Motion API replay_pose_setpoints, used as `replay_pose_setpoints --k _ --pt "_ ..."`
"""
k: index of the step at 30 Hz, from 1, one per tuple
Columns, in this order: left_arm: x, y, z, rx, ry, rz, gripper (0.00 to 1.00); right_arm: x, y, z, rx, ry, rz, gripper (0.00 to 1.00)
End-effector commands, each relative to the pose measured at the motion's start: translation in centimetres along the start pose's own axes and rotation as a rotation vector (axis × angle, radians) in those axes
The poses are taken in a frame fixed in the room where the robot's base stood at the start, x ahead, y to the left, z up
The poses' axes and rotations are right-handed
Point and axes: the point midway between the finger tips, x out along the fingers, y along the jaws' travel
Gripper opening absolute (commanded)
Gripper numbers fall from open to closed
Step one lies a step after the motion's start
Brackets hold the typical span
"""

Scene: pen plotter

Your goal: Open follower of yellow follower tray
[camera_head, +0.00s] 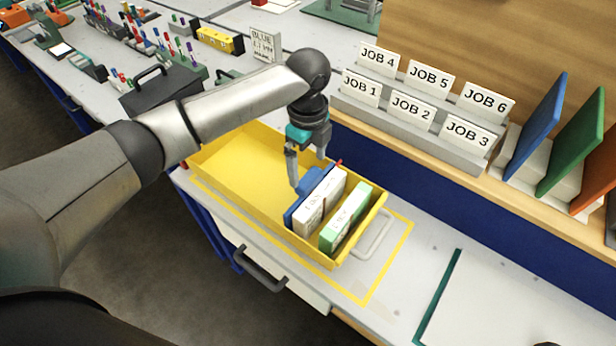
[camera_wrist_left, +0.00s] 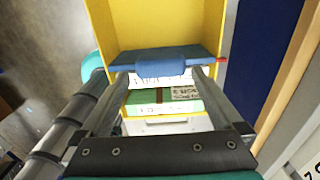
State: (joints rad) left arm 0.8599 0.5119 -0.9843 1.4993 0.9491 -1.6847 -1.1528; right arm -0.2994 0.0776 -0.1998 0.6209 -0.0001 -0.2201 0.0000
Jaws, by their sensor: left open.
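The yellow follower tray (camera_head: 238,160) lies on the bench, its left part empty; it also shows in the left wrist view (camera_wrist_left: 150,22). The blue follower (camera_head: 313,180) stands across it, against a white labelled block (camera_head: 320,203) and a green-and-white block (camera_head: 345,217) at the right end. My left gripper (camera_head: 306,172) is open just above the follower. In the left wrist view its fingers (camera_wrist_left: 160,75) lie to either side of the follower's blue tab (camera_wrist_left: 160,68). Contact cannot be told. A small red piece (camera_wrist_left: 222,60) shows at the follower's end. My right gripper is out of view.
A rack of job cards (camera_head: 411,108) and upright coloured panels (camera_head: 536,127) stand behind the tray. A black-handled box (camera_head: 160,88) and small parts crowd the back left. A drawer handle (camera_head: 262,270) sits on the bench front. A white board (camera_head: 515,310) lies at right.

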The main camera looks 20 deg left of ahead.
Motion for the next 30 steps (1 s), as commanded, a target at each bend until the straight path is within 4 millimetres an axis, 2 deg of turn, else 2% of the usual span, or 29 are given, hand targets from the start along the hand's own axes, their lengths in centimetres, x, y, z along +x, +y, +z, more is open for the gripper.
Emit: replay_pose_setpoints --k 1,3,9,20,30 --pt "1.2 0.0 0.0 -0.001 0.000 0.003 1.00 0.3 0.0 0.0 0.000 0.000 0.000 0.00" --pt "2.4 0.1 -0.1 0.001 0.001 0.002 1.00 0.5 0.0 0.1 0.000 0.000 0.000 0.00" --pt "4.4 0.0 0.0 0.000 0.000 0.000 1.00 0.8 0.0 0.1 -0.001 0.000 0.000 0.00" --pt "4.8 0.0 -0.1 0.001 0.000 -0.001 1.00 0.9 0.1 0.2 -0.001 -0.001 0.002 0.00" --pt "4.7 0.0 0.0 0.001 0.000 -0.001 0.62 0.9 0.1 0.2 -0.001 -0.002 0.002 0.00"
